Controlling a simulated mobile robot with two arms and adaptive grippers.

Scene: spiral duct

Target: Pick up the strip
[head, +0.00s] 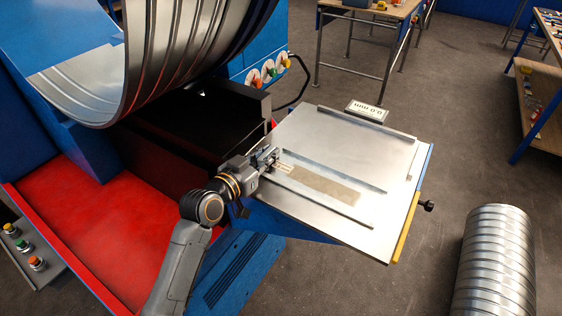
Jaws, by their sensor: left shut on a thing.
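The strip (325,186) is a flat, narrow, tan-grey piece. It lies on the metal-topped feed table (350,137), between two low guide rails. My left gripper (275,160) is at the strip's left end, low over the table's left edge. It is shut on that end, and its fingers hide part of it. A small pale marked patch (284,168) shows just beside the fingertips. I cannot tell whether the strip is lifted off the table. My right gripper is not in view.
A large spiral duct (175,50) hangs in the blue machine at upper left. A display box (367,111) sits at the table's back edge. A finished duct (496,265) stands at lower right. Workbenches stand behind.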

